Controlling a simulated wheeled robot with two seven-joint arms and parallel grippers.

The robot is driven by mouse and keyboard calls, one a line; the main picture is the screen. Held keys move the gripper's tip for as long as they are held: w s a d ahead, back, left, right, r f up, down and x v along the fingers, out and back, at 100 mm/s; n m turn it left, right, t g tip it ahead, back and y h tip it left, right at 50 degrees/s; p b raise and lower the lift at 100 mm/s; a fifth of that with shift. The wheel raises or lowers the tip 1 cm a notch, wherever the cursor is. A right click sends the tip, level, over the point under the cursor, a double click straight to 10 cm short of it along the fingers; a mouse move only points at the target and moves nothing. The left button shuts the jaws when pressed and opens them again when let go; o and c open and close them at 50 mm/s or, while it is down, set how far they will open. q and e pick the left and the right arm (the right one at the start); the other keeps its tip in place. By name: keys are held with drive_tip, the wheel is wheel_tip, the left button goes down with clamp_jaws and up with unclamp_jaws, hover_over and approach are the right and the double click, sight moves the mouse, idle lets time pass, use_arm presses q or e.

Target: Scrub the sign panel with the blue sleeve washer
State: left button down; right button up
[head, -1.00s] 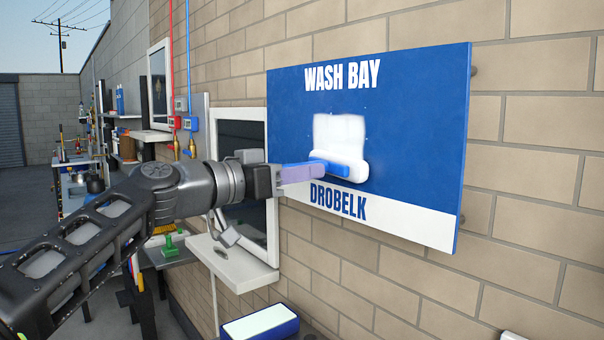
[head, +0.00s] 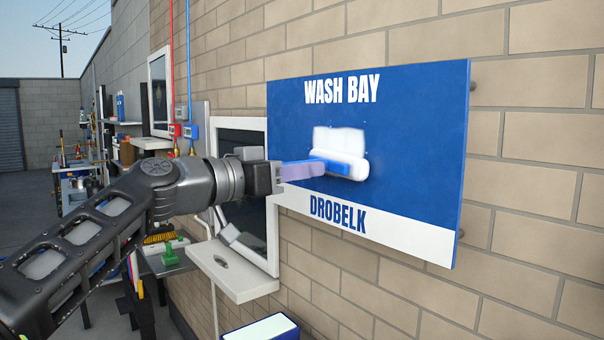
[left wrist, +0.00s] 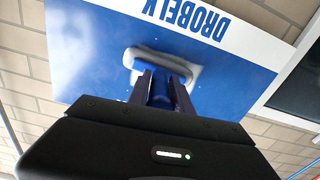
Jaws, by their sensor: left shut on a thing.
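The sign panel (head: 430,150) is blue with a white lower band, reading "WASH BAY" and "DROBELK", and stands on the brick wall. My left gripper (head: 297,171) is shut on the blue handle of the sleeve washer (head: 340,167). The washer's white sleeve lies level against the blue field, above the "DROBELK" lettering. A white foamy patch (head: 338,138) shows directly above the sleeve. The left wrist view shows the panel (left wrist: 90,60) upside down, the fingers (left wrist: 160,88) around the blue handle, and the pale sleeve (left wrist: 165,64) against the panel. My right gripper is not in view.
A blue box with a white top (head: 262,328) sits low in front of the wall. A white sill (head: 232,272) and window frame stand left of the panel, close to my left arm. Shelves and a cluttered bench (head: 75,185) are further back. The wall right of the panel is clear.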

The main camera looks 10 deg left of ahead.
use_arm(q)
drive_tip(key=shift+r, duration=0.15)
drive_tip(key=shift+r+p, duration=1.15)
drive_tip(key=shift+r, duration=0.45)
drive_tip(key=shift+r+p, duration=1.2)
drive_tip(key=shift+r, duration=0.5)
drive_tip(key=shift+f, duration=0.15)
drive_tip(key=shift+f+b, duration=1.6)
drive_tip(key=shift+b, duration=0.3)
drive_tip(key=shift+f+b, duration=1.7)
drive_tip(key=shift+b, duration=0.2)
